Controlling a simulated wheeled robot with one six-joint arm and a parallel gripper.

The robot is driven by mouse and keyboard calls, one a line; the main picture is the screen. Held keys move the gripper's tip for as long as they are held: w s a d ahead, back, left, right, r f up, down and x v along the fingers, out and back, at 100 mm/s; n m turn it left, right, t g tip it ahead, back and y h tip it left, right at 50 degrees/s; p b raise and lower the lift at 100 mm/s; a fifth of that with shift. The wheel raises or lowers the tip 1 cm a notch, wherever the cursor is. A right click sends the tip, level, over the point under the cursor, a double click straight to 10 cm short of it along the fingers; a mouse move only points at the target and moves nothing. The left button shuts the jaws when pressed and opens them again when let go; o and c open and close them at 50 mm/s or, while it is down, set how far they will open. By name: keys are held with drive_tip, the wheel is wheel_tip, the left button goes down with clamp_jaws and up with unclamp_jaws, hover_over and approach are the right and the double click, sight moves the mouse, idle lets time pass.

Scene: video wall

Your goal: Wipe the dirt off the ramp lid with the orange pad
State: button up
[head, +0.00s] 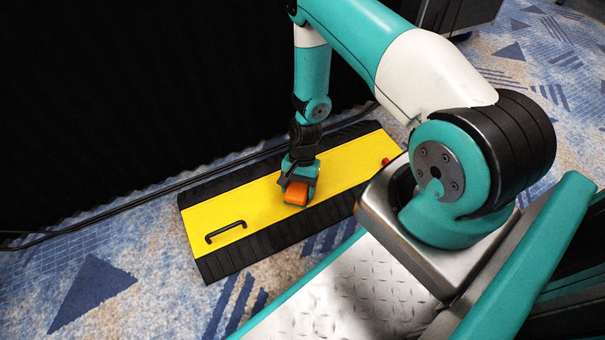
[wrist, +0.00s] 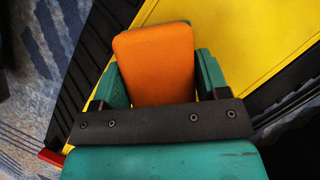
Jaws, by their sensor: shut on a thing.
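The ramp lid (head: 255,205) is a flat yellow panel between black ramp sides, with a black handle near its left end. It also shows in the wrist view (wrist: 222,22). My gripper (head: 299,190) is shut on the orange pad (head: 296,194) over the middle of the lid. In the wrist view the orange pad (wrist: 155,62) sits between the two teal fingers. I cannot tell whether the pad touches the lid. No dirt is clear on the visible yellow surface; the arm and pad hide part of it.
The black handle (head: 225,231) stands up from the lid. A small red knob (head: 385,161) is near its right end. A black cable (head: 150,197) runs along the black curtain (head: 120,90) behind. Patterned carpet (head: 140,270) lies open at the front left.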

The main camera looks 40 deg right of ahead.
wheel_tip(320, 180, up, 3)
drive_tip(key=shift+f+p, duration=0.1)
drive_tip(key=shift+p, duration=0.8)
wheel_tip(320, 180, up, 5)
drive_tip(key=p, duration=0.5)
